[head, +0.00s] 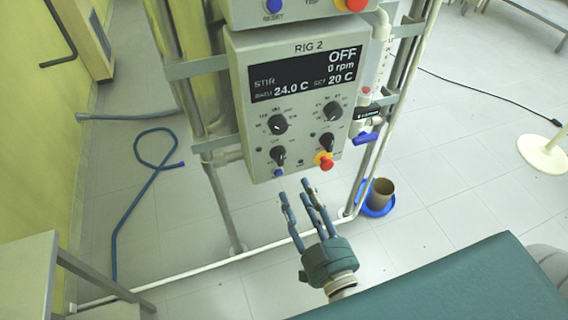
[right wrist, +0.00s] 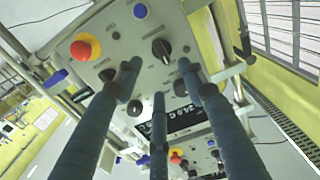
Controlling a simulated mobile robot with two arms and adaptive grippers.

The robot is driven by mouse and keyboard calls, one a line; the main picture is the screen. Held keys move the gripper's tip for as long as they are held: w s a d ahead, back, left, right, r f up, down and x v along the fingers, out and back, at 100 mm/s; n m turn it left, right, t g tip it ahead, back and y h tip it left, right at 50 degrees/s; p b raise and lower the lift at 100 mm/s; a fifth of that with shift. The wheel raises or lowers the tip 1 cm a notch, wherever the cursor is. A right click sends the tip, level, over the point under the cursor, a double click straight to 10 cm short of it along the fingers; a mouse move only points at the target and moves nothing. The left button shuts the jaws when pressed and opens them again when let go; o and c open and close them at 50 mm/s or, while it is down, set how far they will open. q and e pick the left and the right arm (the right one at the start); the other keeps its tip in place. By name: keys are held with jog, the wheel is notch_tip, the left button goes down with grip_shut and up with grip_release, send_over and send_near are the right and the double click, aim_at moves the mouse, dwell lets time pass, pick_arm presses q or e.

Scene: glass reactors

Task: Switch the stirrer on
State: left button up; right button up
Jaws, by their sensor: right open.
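The RIG 2 control box (head: 297,95) hangs on a metal frame. Its display (head: 303,77) reads STIR OFF, 0 rpm, 24.0 C and SET 20 C. Below are an upper left knob (head: 278,124), upper right knob (head: 333,110), lower left knob (head: 277,156) and lower right knob (head: 326,142). A blue button (head: 278,172) and a red button on yellow (head: 324,161) sit at the bottom. My right gripper (head: 304,195) is open and empty, below the box. In the right wrist view its fingers (right wrist: 158,76) point at the panel, overlapping some knobs; contact cannot be told. My left gripper is not in view.
Another box (head: 300,8) with blue and red buttons is above. A blue-handled valve (head: 366,137) is right of RIG 2. A brown container in a blue dish (head: 379,197) and a blue hose (head: 150,180) lie on the floor. A green surface (head: 450,290) fills the lower right.

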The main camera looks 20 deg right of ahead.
aim_at(283, 160)
jog(key=w+p, duration=0.1)
jog(key=w, duration=0.8)
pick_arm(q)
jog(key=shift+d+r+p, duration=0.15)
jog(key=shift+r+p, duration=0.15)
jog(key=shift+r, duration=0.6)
pick_arm(e)
jog(key=shift+w+f, duration=0.1)
jog(key=shift+w, duration=0.55)
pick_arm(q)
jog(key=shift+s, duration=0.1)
pick_arm(e)
grip_shut()
